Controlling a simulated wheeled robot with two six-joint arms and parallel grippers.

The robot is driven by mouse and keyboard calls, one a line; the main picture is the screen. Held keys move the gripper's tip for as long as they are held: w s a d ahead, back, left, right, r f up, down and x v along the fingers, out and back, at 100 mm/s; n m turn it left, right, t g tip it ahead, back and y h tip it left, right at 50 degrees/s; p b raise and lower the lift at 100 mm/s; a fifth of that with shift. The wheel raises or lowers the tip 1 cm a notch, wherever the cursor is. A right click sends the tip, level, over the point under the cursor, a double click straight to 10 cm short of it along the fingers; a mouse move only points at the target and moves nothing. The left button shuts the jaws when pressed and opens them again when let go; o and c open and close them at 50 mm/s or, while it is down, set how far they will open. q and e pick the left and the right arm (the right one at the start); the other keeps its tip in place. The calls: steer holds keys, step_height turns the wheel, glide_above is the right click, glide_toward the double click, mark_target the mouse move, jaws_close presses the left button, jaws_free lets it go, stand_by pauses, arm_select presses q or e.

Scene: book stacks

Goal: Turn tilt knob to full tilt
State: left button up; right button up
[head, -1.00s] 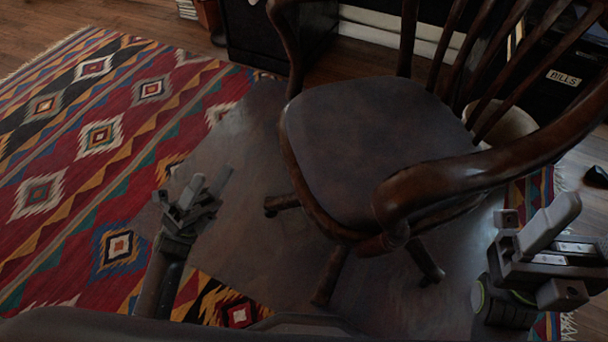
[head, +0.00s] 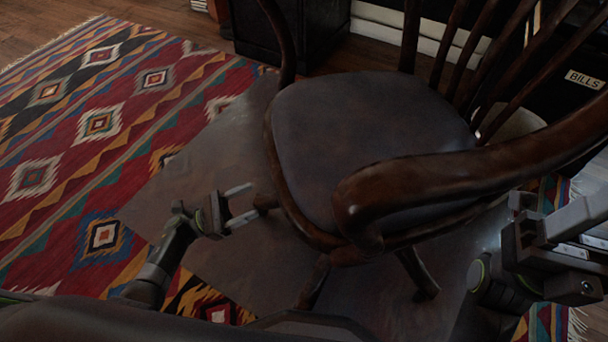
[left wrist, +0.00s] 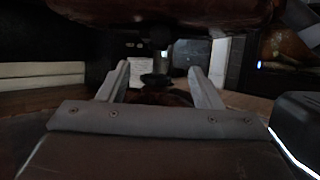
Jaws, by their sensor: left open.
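The wooden swivel chair (head: 370,140) stands in front of me, its seat facing up. No tilt knob shows in the head view; the seat hides its underside. In the left wrist view a dark knob-like part (left wrist: 156,80) hangs on a short post under the seat (left wrist: 160,18). I cannot tell for sure that it is the tilt knob. My left gripper (head: 246,204) is open and empty, low at the chair's left side, its fingers pointing toward the space under the seat. In the wrist view its fingers (left wrist: 160,76) frame the dark part, apart from it. My right gripper (head: 580,252) looks open at the right edge, partly cut off.
The chair's curved armrest (head: 450,185) and legs (head: 418,275) stand close to both arms. A patterned rug (head: 100,125) and a grey floor mat (head: 225,150) lie below. A dark cabinet (head: 285,35) stands behind. The floor left of the chair is clear.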

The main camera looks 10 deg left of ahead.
arm_select(q)
steer(key=x, duration=1.5)
steer(key=shift+d+r, duration=0.1)
steer(key=shift+c, duration=0.2)
steer(key=c, duration=1)
